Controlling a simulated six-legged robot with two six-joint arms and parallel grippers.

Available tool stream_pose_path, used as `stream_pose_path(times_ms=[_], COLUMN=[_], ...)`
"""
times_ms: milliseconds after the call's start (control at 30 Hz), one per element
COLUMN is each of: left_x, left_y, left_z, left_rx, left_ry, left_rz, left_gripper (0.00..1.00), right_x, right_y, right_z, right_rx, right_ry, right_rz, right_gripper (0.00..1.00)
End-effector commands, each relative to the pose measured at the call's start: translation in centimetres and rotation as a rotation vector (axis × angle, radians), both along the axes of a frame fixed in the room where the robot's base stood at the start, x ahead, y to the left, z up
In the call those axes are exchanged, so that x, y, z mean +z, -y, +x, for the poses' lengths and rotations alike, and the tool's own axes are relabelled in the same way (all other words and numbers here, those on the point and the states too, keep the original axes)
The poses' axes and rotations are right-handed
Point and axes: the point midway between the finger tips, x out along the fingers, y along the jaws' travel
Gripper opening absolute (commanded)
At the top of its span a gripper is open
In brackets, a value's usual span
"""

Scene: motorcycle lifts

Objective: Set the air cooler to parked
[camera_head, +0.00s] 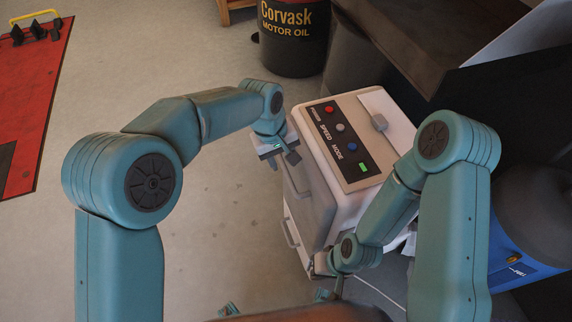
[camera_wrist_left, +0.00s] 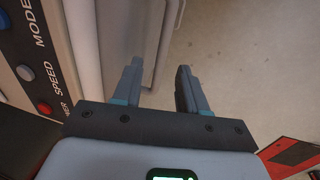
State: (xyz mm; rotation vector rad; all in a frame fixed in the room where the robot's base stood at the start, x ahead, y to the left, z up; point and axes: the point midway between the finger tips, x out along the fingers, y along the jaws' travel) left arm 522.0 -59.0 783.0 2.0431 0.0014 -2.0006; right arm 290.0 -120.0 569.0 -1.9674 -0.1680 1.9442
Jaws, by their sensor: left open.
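The air cooler (camera_head: 345,205) is a pale box in the middle of the head view. The panel's edge also shows in the left wrist view (camera_wrist_left: 30,40). My left gripper (camera_head: 279,154) is open and empty beside the cooler's upper left edge; its two fingers stand apart in the left wrist view (camera_wrist_left: 157,88). My right gripper (camera_head: 322,264) is low at the cooler's front, and its fingers are too hidden to judge.
A black oil drum (camera_head: 292,40) stands behind, and a dark bench (camera_head: 430,35) at the back right. A blue drum (camera_head: 525,245) is at right. Open floor (camera_head: 225,200) lies left.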

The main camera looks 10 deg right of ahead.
Motion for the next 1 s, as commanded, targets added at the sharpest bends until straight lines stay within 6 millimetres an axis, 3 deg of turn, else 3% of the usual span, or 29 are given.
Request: stream_pose_path(times_ms=[33, 200, 400, 600, 1000], left_x=[1.8, 6.0, 9.3, 10.4, 10.4], left_y=[-0.3, -1.2, -1.8, -2.1, -2.1], left_z=[0.0, -0.2, -0.3, -0.4, -0.4], left_rx=[0.0, 0.0, 0.0, 0.0, -0.001], left_ry=[0.006, 0.004, 0.003, 0.001, 0.001], left_rz=[-0.002, -0.002, -0.003, -0.002, -0.001], left_gripper=[0.42, 0.42, 0.42, 0.42, 0.42], right_x=[0.3, 0.8, 1.2, 1.3, 1.2], right_y=[0.0, 0.0, 0.0, 0.0, 0.0], right_z=[0.0, 0.0, 0.0, 0.0, 0.0], right_rx=[0.0, 0.0, 0.0, 0.0, 0.0], right_ry=[0.0, 0.0, 0.0, 0.0, 0.0], right_rz=[0.0, 0.0, 0.0, 0.0, 0.0], right_gripper=[0.0, 0.0, 0.0, 0.0, 0.0])
